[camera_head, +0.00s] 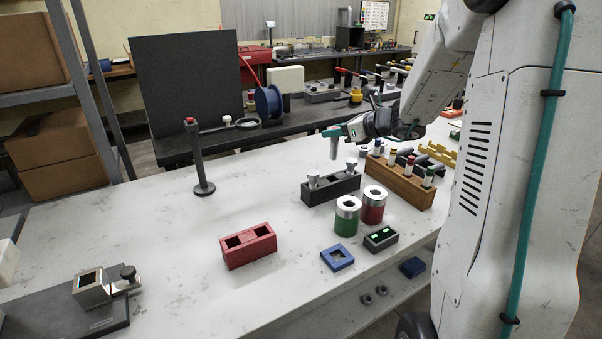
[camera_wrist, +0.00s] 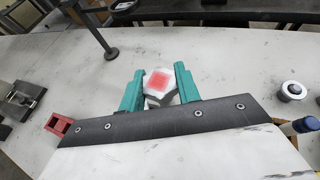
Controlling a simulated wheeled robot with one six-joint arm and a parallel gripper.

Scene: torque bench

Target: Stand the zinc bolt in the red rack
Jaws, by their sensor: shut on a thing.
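My gripper (camera_head: 335,132) is shut on a bolt (camera_head: 333,149), taken to be the zinc bolt, and holds it upright in the air above the bench. In the wrist view its pale hexagonal head (camera_wrist: 160,84), with a red square on top, sits between the teal fingers (camera_wrist: 158,92). The red rack (camera_head: 248,253) stands on the bench, left of and nearer than the gripper. Its two square openings look empty. The rack also shows at the lower left of the wrist view (camera_wrist: 57,124), partly cut off by my gripper.
A black rack (camera_head: 318,194) with two pale-headed bolts stands below my gripper. Green (camera_head: 346,220) and red (camera_head: 373,208) cylinders, a blue square block (camera_head: 337,257) and a wooden rack (camera_head: 400,186) are nearby. A dark stand (camera_head: 202,160) rises behind. The bench between stand and red rack is clear.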

